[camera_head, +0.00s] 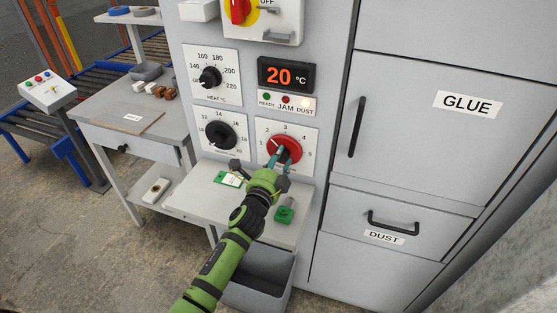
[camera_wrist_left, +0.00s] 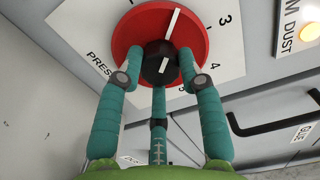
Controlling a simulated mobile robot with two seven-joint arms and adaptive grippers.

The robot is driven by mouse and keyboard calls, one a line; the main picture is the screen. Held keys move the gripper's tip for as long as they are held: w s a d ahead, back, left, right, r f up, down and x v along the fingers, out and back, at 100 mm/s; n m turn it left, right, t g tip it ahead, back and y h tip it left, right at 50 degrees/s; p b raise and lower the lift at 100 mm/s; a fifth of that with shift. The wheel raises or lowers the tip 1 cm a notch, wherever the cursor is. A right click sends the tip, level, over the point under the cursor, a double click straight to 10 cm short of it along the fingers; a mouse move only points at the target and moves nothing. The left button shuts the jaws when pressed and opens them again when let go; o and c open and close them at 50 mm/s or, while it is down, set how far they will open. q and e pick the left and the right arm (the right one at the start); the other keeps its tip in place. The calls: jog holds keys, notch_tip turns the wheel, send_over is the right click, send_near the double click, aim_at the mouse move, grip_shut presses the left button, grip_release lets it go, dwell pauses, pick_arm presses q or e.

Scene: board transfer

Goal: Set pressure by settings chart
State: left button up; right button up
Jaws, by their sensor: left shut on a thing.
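The red pressure knob (camera_head: 294,147) with a black centre sits on a white dial plate on the machine front. It also shows in the left wrist view (camera_wrist_left: 128,38). Its white line points to the upper left in the head view, about between 1 and 2. My left gripper (camera_head: 281,156) is shut on the knob; in the left wrist view its teal fingers (camera_wrist_left: 160,66) close around the black centre. They hide the lower part of the dial. I cannot identify a settings chart; a small green-and-white card (camera_head: 228,179) lies on the ledge, its print unreadable.
A grey bin (camera_head: 262,283) is below.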

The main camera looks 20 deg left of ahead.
pick_arm(q)
jog(key=o, duration=1.1)
jog(key=shift+s+d+f, duration=0.1)
jog(key=shift+d+f, duration=0.15)
jog(key=shift+o, duration=0.2)
jog(key=shift+r, duration=0.15)
jog(key=shift+a, duration=0.1)
jog(key=s, duration=1.2)
jog(key=shift+a, duration=0.15)
